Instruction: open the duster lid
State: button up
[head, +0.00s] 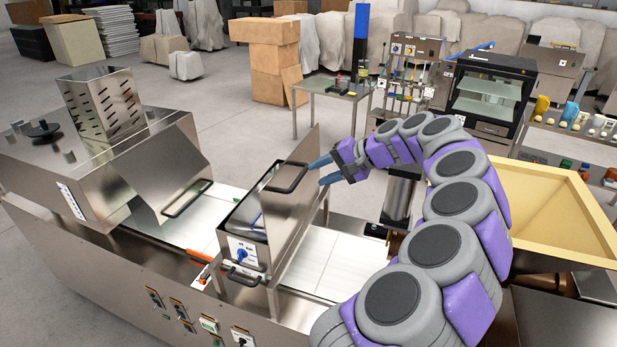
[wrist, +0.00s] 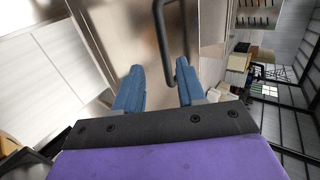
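The duster (head: 243,250) is a steel box across the white belt, with a blue knob on its front. A steel panel with a black bar handle (head: 289,178), which looks like its lid (head: 300,215), stands steeply; the box top beside it looks open. My gripper (head: 325,170) is just right of the panel's upper part, its blue fingers apart and empty. In the wrist view the open fingers (wrist: 159,70) point at a steel surface (wrist: 120,35). The black handle (wrist: 163,35) runs down between them, its lower bend close to the right finger. Contact cannot be told.
A steel machine with a slotted tower (head: 100,105) and slanted cover (head: 165,165) stands at left. A beige hopper (head: 555,205) is at right, behind my arm. A small table (head: 335,90) and black oven (head: 490,90) stand behind.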

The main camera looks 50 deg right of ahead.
jog(key=v, duration=1)
jog(key=shift+s+d, duration=0.15)
jog(key=shift+d, duration=0.05)
jog(key=shift+a, duration=0.1)
jog(key=w+a+r+n+g+y+b, duration=0.1)
jog(key=w+a+n+g, duration=0.15)
jog(key=w+a, duration=0.45)
jog(key=w+a+r+n+g+y, duration=0.1)
jog(key=w+a+n+y, duration=0.15)
jog(key=a, duration=0.85)
jog(key=a+f+n+g+h+b, duration=0.1)
jog(key=a+f+n+g, duration=0.15)
jog(key=a, duration=0.55)
jog(key=a+f+n+g+b, duration=0.1)
jog(key=a+n, duration=0.2)
jog(key=a, duration=0.6)
jog(key=s+a+f+n+g+h, duration=0.2)
jog(key=s+a+f+g, duration=0.1)
jog(key=s+a+f, duration=0.6)
jog(key=s+a+f+n+g+h+b, duration=0.1)
jog(key=s+f+n+g+h+b, duration=0.1)
jog(key=s+f, duration=0.8)
jog(key=shift+s+a+f+h+b, duration=0.2)
jog(key=shift+s+a+h+b, duration=0.15)
jog(key=shift+s+h, duration=0.6)
